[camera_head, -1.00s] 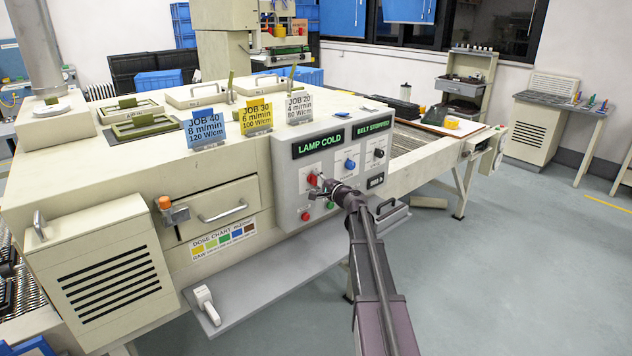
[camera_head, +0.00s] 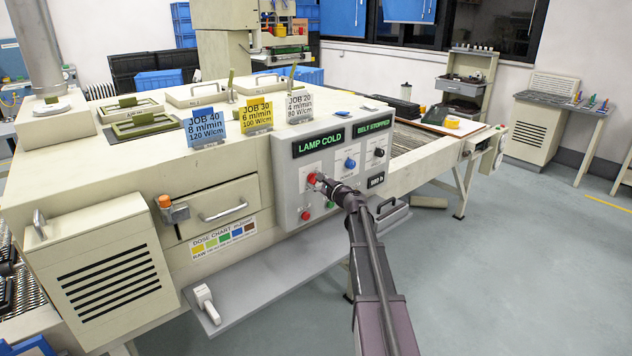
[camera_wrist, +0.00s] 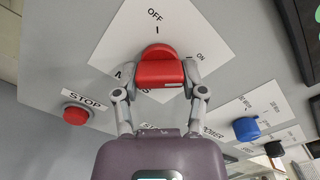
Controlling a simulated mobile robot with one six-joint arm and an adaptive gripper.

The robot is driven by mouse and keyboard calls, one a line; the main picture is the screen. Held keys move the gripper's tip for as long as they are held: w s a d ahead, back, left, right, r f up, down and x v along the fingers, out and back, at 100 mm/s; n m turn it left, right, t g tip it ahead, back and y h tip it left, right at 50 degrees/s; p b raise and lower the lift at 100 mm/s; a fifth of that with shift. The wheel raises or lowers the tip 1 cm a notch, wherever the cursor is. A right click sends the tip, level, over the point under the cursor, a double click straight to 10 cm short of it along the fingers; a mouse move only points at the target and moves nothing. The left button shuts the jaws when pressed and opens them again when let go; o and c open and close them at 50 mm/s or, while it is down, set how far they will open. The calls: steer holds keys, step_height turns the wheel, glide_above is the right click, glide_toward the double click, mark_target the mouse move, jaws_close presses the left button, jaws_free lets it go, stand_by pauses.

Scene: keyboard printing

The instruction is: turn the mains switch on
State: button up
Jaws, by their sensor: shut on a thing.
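The mains switch is a red rotary knob (camera_wrist: 160,70) on a white plate (camera_wrist: 115,50) marked OFF and ON in the wrist view. In the head view the red knob (camera_head: 312,179) sits at the left of the grey control panel (camera_head: 287,200). My gripper (camera_wrist: 160,80) has a finger on each side of the knob and is shut on it. The knob's grip bar lies across the wrist picture, and part of the plate's lettering is hidden by the fingers. In the head view my gripper (camera_head: 322,184) reaches the panel from the front right.
A red STOP button (camera_wrist: 76,114) is left of my gripper in the wrist view. A blue knob (camera_head: 350,163) and a black knob (camera_head: 379,152) are to the right. Displays read LAMP COLD (camera_head: 319,144) and BELT STOPPED (camera_head: 373,125). A grey shelf (camera_head: 262,285) juts out below.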

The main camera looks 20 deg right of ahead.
steer(key=shift+w, duration=0.1)
steer(key=o, duration=1.2)
steer(key=shift+c, duration=0.2)
steer(key=v, duration=1.2)
